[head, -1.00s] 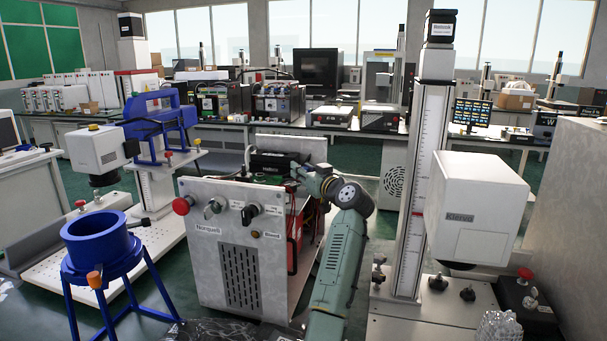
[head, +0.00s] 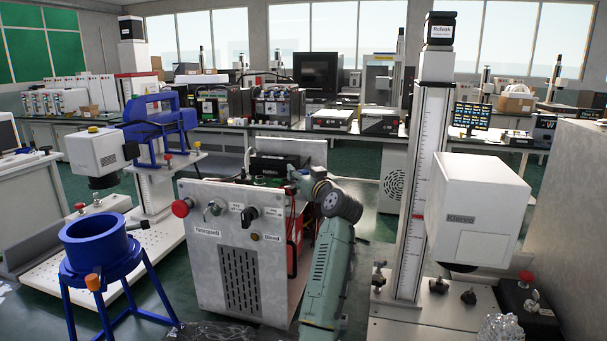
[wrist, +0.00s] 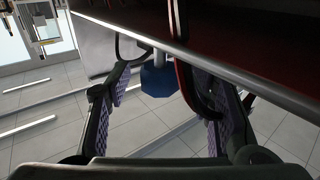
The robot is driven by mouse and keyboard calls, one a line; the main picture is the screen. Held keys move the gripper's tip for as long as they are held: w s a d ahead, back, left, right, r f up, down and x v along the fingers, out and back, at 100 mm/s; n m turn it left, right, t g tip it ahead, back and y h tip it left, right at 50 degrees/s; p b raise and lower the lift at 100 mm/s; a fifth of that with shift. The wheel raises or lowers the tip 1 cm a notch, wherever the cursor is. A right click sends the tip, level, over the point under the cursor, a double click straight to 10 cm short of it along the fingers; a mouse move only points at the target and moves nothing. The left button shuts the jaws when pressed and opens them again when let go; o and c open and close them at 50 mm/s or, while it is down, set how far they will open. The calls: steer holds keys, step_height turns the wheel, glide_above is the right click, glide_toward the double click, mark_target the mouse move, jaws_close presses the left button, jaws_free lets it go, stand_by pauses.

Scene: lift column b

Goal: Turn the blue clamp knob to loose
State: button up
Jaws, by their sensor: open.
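In the wrist view a blue faceted knob (wrist: 159,82) sits on a short pale stem below a grey metal edge. My gripper (wrist: 166,88) is open, with one purple-padded finger on each side of the knob. The knob shows in the gap between the fingers, apart from both pads; how far ahead of the fingertips it is, I cannot tell. In the head view my arm reaches over the right side of a grey cabinet (head: 205,265). My gripper and the blue knob are hidden there.
In the wrist view a dark red panel edge and a dark curved bar lie close to the right finger. The head view shows a blue ring stand (head: 95,250) at left and a white column unit (head: 480,215) at right of my arm.

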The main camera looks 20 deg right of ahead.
steer(key=s, duration=0.7)
steer(key=shift+s+d, duration=0.15)
steer(key=shift+s, duration=0.15)
